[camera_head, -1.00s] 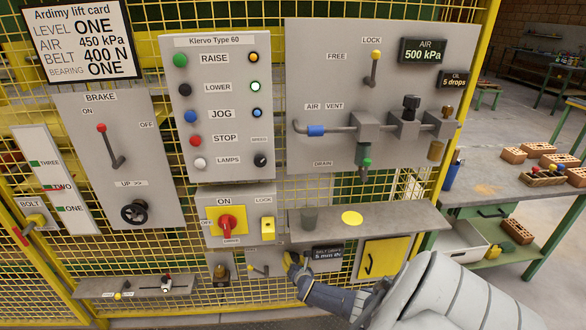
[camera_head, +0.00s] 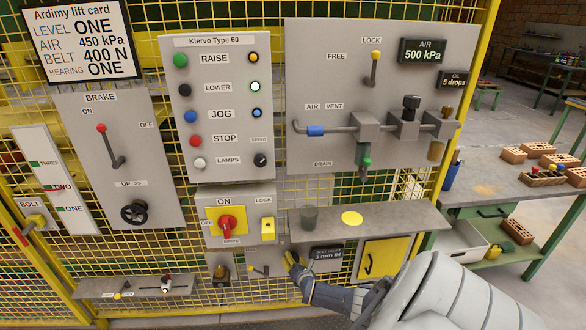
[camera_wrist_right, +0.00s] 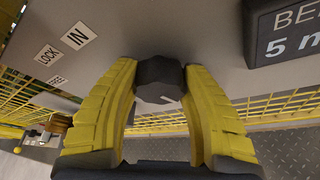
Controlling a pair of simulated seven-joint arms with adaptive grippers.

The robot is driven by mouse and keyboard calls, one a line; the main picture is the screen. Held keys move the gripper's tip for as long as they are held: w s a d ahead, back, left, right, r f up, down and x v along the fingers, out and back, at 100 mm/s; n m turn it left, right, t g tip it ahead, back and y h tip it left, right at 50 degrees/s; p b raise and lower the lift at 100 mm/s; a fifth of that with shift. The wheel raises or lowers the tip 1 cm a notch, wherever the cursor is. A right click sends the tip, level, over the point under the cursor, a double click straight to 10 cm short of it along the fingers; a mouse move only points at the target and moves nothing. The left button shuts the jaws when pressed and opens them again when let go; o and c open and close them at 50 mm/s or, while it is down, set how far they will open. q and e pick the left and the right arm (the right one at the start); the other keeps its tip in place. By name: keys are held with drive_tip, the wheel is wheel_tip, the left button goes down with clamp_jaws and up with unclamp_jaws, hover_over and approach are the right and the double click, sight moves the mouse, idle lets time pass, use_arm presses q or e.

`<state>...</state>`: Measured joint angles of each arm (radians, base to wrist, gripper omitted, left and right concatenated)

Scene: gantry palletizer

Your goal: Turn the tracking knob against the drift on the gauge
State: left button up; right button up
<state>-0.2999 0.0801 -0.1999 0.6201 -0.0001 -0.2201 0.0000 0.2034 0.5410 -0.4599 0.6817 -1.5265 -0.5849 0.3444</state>
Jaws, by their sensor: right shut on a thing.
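The tracking knob (camera_wrist_right: 158,78) is a dark faceted knob with a pale mark, on a grey plate in the right wrist view. My right gripper (camera_wrist_right: 160,88) has its yellow fingers on both sides of the knob and is shut on it. In the head view the right gripper (camera_head: 291,260) is low on the panel, left of the drift gauge, and hides the knob. The black drift gauge (camera_wrist_right: 288,32) is partly cut off in the wrist view and shows a 5. In the head view the gauge (camera_head: 327,253) has small, blurred text. My left gripper is not in view.
A yellow hatch (camera_head: 381,259) is right of the gauge. A small lever (camera_head: 258,270) is close on the left. IN and LOCK labels sit left of the knob in the wrist view.

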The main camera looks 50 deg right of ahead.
drive_tip(key=o, duration=1.3)
drive_tip(key=shift+c, duration=0.2)
drive_tip(key=v, duration=1.2)
drive_tip(key=shift+f, duration=0.1)
